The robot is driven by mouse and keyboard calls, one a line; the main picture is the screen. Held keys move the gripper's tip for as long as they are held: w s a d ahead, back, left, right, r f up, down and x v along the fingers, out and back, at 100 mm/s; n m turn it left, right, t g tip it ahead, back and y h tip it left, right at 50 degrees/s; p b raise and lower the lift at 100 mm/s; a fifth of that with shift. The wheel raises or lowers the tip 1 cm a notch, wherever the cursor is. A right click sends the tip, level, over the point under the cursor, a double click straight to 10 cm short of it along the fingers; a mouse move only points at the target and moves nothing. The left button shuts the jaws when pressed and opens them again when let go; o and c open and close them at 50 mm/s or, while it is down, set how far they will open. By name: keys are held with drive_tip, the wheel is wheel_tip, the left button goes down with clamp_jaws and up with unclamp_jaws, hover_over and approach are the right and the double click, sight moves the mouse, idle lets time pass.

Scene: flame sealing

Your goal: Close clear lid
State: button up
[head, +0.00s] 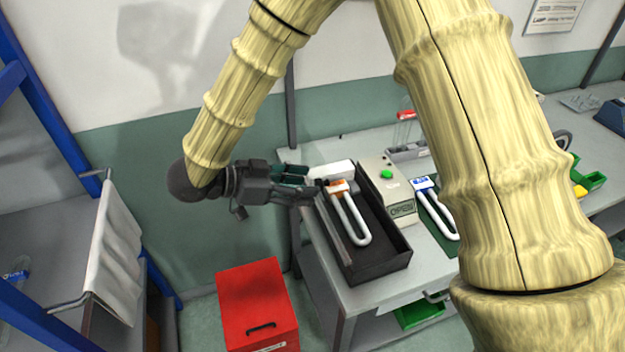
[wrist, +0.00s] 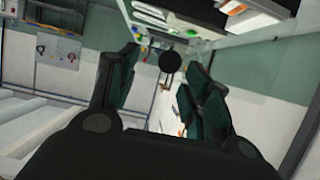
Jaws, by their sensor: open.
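I cannot make out a clear lid for certain in either view. A beige unit (head: 391,189) with a green button and a sign reading OPEN stands on the workbench, beside a dark open tray (head: 384,262). A white U-shaped piece with an orange label (head: 352,215) lies in the tray. My gripper (head: 306,181) reaches in from the left, near the tray's far left end and above bench height. In the wrist view my gripper (wrist: 160,82) has its fingers spread, with nothing held between them. Whether it touches anything is unclear.
A second white U-shaped piece with a blue label (head: 437,211) lies right of the beige unit. A red cabinet (head: 257,300) stands on the floor at lower left. A white cloth (head: 115,245) hangs on a rail at left. Green bins (head: 590,180) sit at far right.

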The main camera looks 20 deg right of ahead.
sight(316, 184)
drive_tip(key=x, duration=0.3)
drive_tip(key=shift+w+d+f+p, duration=0.1)
drive_tip(key=shift+w+f+p, duration=0.15)
drive_tip(key=shift+p, duration=0.1)
drive_tip(key=shift+w+f, duration=0.3)
drive_tip(key=shift+w, duration=0.15)
drive_tip(key=shift+c, duration=0.5)
drive_tip(key=shift+w, duration=0.15)
drive_tip(key=c, duration=0.4)
drive_tip(key=shift+s+r, duration=0.15)
drive_tip(key=shift+s, duration=0.15)
clamp_jaws()
drive_tip(key=shift+w, duration=0.1)
